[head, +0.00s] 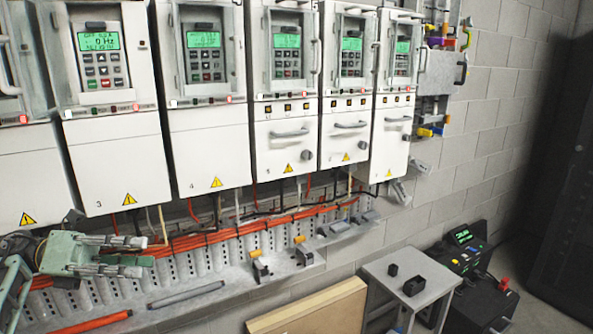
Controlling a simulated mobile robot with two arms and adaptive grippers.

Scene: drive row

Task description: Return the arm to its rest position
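My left gripper (146,255), pale green with grey ribbed fingers, is at the lower left of the head view. Its fingers point right, parted one above the other, with nothing visible between them. It is in front of the orange cables and slotted duct, below the drive cabinet marked 3 (118,165). I cannot tell how far it is from them. My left arm comes in from the left edge. My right gripper is not in view.
Several white drive cabinets with green displays line the wall. Slotted duct (212,262) and orange cables (190,243) run below. A grey stool (408,283) holds two small black blocks. A wooden panel (310,308) stands low; a black case (465,255) sits right.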

